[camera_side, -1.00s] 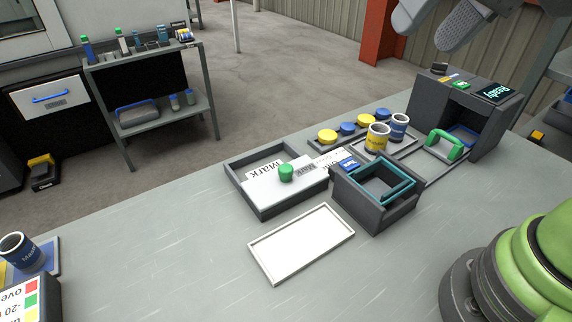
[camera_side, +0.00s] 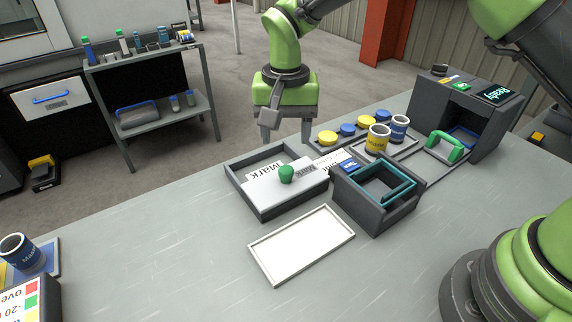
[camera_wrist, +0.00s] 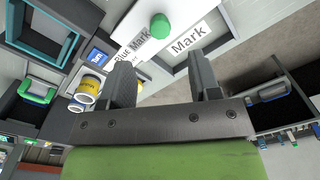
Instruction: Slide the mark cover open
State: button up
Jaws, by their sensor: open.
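The mark cover (camera_side: 268,190) is a flat white plate with a round green knob (camera_side: 287,173) on top and a "Mark" label. It lies over part of a dark grey tray (camera_side: 238,179), whose left side and back are uncovered. In the wrist view the cover (camera_wrist: 147,66) and its green knob (camera_wrist: 160,27) show beyond the fingers. My gripper (camera_side: 286,136) points down behind the tray, above and apart from the cover and knob. Its two fingers are spread with nothing between them, as the wrist view also shows (camera_wrist: 165,85).
A dark box with teal rims (camera_side: 408,205) stands right of the cover. Behind are yellow and blue discs (camera_side: 327,137), a yellow cup (camera_side: 377,139) and a blue cup (camera_side: 398,127). A white empty tray (camera_side: 300,243) lies in front.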

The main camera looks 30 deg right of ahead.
aim_at(286, 170)
notch_tip(286, 170, down, 8)
jog(key=shift+f, duration=0.1)
jog(key=shift+c, duration=0.2)
